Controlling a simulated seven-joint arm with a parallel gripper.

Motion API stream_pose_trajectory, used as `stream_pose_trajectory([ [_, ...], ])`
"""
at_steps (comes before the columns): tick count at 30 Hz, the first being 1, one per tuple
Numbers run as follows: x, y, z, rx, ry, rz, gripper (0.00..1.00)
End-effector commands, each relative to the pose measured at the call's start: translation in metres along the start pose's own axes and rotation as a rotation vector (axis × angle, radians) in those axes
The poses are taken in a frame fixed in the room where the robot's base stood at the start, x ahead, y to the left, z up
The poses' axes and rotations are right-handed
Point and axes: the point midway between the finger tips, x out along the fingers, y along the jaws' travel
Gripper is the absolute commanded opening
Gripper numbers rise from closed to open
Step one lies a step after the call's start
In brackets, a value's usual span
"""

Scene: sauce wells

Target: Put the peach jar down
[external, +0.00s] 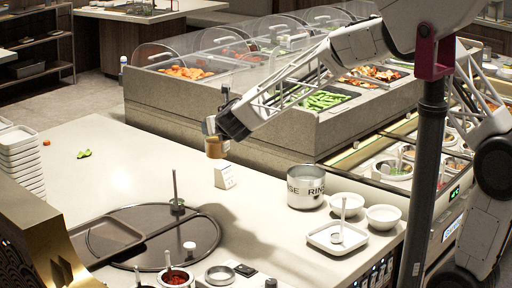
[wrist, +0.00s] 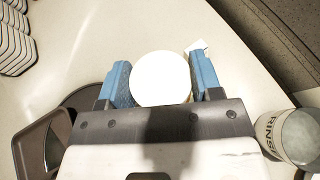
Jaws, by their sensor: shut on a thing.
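The peach jar (external: 215,148) is a small tan-orange cylinder in the external view, hanging upright above the pale counter. My gripper (external: 212,127) is shut on it from above. In the wrist view the jar shows as a round white top (wrist: 160,79) between my two blue finger pads, which lie on either side of it. Its lower body is hidden there. In the external view a small white card stand (external: 225,176) stands on the counter just below and right of the jar.
The pale counter (external: 110,180) has free room to the left. A dark round tray (external: 205,235) lies in front, with a post at its edge. A metal rinse pot (external: 305,188) and white bowls (external: 346,204) stand to the right. Stacked white dishes (external: 20,155) stand at far left.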

Motion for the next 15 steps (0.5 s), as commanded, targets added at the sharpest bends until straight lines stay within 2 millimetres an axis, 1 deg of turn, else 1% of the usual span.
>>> stream_pose_trajectory([
  [1,-0.003,0.015,-0.007,-0.005,0.001,0.009,0.09],
  [6,-0.014,0.055,-0.026,-0.016,-0.003,0.029,0.09],
  [15,-0.036,0.118,-0.057,-0.034,-0.014,0.062,0.09],
])
